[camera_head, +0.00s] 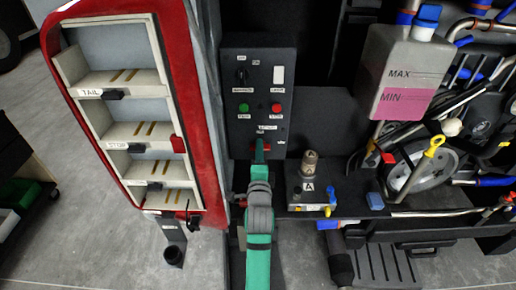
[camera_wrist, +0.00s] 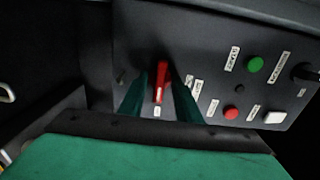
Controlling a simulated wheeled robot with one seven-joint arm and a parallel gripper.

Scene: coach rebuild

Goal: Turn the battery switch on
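The red battery switch handle (camera_head: 267,147) is low on the dark control panel (camera_head: 238,75) in the head view. It lies roughly across the picture there. In the wrist view the red handle (camera_wrist: 160,82) stands between the two green fingers of my gripper (camera_wrist: 160,92). One finger is on each side of it. Whether both fingers press on it is too dark and small to tell. In the head view my gripper (camera_head: 260,150) reaches up to the panel's lower edge and hides part of the handle.
The panel also carries a green button (camera_head: 243,107), a red button (camera_head: 277,108), a black rotary knob (camera_head: 241,74) and a white switch (camera_head: 279,74). A red-framed lamp rack (camera_head: 190,120) stands close on the left. A box with a brass-coloured part (camera_head: 310,163) is close on the right.

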